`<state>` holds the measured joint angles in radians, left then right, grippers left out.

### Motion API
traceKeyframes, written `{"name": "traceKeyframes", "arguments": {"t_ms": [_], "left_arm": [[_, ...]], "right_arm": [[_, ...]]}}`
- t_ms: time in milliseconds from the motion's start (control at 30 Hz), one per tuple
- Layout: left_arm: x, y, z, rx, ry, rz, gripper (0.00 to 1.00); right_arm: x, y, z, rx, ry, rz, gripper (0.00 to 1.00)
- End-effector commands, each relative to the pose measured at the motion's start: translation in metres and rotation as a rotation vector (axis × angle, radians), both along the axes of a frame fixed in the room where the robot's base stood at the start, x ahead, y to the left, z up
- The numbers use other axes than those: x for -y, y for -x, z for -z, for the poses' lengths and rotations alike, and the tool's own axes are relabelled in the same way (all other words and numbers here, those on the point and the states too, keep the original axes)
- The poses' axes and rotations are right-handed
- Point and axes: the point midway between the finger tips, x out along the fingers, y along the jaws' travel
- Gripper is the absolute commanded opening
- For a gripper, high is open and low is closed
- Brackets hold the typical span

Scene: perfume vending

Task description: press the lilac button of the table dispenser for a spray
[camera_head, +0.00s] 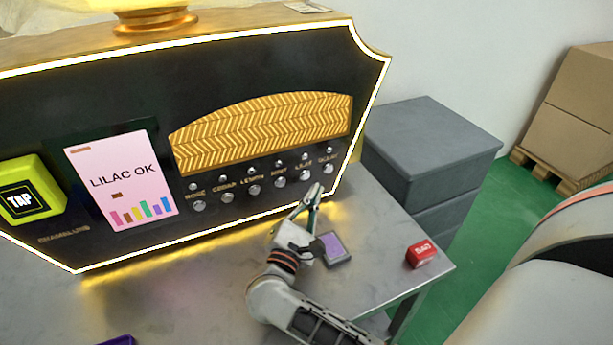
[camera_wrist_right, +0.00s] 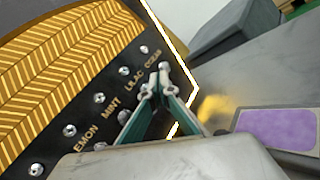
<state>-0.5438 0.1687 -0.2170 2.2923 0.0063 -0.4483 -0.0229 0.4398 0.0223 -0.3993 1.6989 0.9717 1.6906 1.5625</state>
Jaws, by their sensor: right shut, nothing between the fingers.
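The dispenser (camera_head: 120,95) has a black front with a glowing edge. Its screen (camera_head: 121,182) reads "LILAC OK". A row of labelled metal knobs runs along its lower right; the lilac column's lower button (camera_head: 305,174) is second from the right end. My right gripper (camera_head: 315,188) is shut and empty, its fingertips close to that button. In the right wrist view the fingertips (camera_wrist_right: 155,80) overlap the panel beside the LILAC label (camera_wrist_right: 131,72) and hide what is behind them. I cannot tell whether they touch. My left gripper is not in view.
A grey block with a purple top (camera_head: 334,248) lies on the table beside my right gripper. A red box (camera_head: 421,253) sits near the table's right corner. A yellow TAP reader (camera_head: 30,190) is at the left. Grey drawers (camera_head: 432,140) stand behind the table.

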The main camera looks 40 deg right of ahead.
Motion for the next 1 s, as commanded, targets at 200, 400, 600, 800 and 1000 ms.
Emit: {"name": "traceKeyframes", "arguments": {"t_ms": [200,400,600,800,1000], "left_arm": [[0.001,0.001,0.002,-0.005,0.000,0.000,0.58],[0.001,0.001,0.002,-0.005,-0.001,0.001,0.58],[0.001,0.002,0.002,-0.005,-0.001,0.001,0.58],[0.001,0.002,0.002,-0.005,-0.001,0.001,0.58],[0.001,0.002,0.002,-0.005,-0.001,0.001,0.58]], "right_arm": [[-0.004,0.019,0.001,-0.001,-0.001,0.000,0.00],[-0.005,0.024,0.000,0.001,-0.001,0.001,0.00],[-0.006,0.024,0.001,0.000,-0.001,0.001,0.00],[-0.005,0.024,0.001,0.000,-0.001,0.001,0.00],[-0.005,0.024,0.001,0.000,-0.001,0.001,0.00]]}}
